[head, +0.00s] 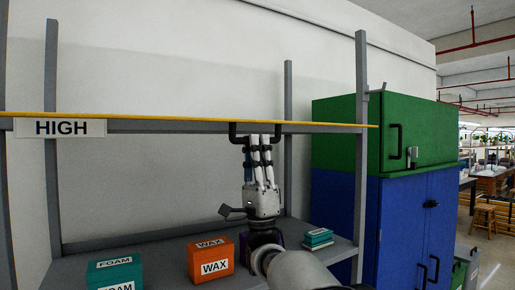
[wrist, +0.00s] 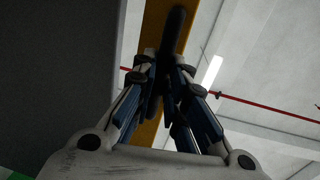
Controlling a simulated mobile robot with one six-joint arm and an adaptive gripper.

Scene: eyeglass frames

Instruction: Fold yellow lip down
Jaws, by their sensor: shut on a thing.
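The yellow lip (head: 180,116) shows in the head view as a thin, level strip along the top front edge of the high shelf. A black bar handle (head: 236,137) hangs below it right of the middle. My gripper (head: 258,140) points up from below, with its fingers shut on the handle. In the wrist view, the lip (wrist: 154,25) is a yellow band behind the dark handle (wrist: 175,30). My gripper's fingers (wrist: 166,75) close around the handle's near part and hide some of it.
A HIGH label (head: 62,127) hangs at the shelf's left. The lower shelf holds a teal FOAM box (head: 115,273), an orange WAX box (head: 211,258) and small teal boxes (head: 318,238). A green and blue cabinet (head: 410,200) stands right, close to the lip's end.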

